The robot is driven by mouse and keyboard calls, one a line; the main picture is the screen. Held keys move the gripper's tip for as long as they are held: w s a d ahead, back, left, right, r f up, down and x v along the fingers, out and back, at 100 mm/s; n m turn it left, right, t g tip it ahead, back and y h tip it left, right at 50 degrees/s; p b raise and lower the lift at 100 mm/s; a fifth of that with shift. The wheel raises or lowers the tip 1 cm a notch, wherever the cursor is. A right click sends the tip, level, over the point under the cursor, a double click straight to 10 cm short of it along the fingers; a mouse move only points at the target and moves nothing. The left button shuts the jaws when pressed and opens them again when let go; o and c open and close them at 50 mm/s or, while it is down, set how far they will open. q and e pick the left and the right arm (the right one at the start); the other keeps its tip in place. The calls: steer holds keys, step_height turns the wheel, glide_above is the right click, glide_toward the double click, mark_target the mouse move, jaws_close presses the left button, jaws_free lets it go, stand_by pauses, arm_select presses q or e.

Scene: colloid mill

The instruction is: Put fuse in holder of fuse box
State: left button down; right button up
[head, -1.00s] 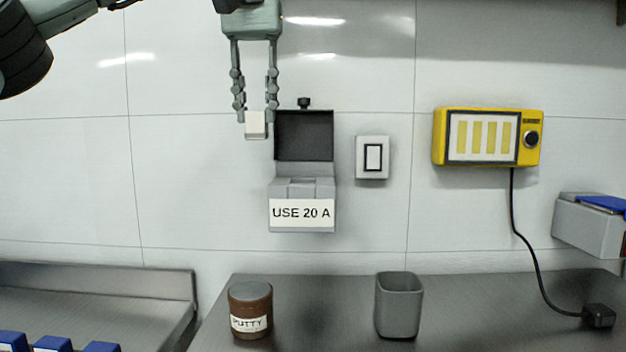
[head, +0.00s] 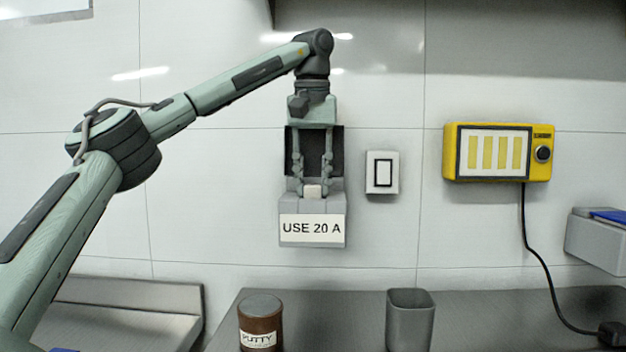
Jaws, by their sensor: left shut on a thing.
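My left gripper (head: 312,188) points down in front of the fuse box (head: 312,230) on the wall. It is shut on the small pale fuse (head: 312,191), which is at the top of the box, over the holder area. I cannot tell whether the fuse sits in the holder or just above it, because the fingers and the box top hide the holder. The box's dark lid (head: 337,150) stands open behind the fingers. The label on the box front reads "USE 20 A". My right gripper is not in view.
A wall switch (head: 382,172) is close to the right of the box. A yellow device (head: 498,152) hangs further right with a black cord. A putty jar (head: 261,322) and a grey cup (head: 410,320) stand on the metal counter below. A grey bin (head: 594,236) is at the right edge.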

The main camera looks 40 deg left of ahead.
arm_select(q)
steer(key=shift+d, duration=0.1)
steer(key=c, duration=1.2)
jaws_free()
steer(key=r, duration=0.4)
steer(key=s+r, duration=0.1)
steer(key=r, duration=0.3)
steer(key=d+r, duration=0.1)
steer(key=r, duration=0.3)
steer(key=shift+s, duration=0.3)
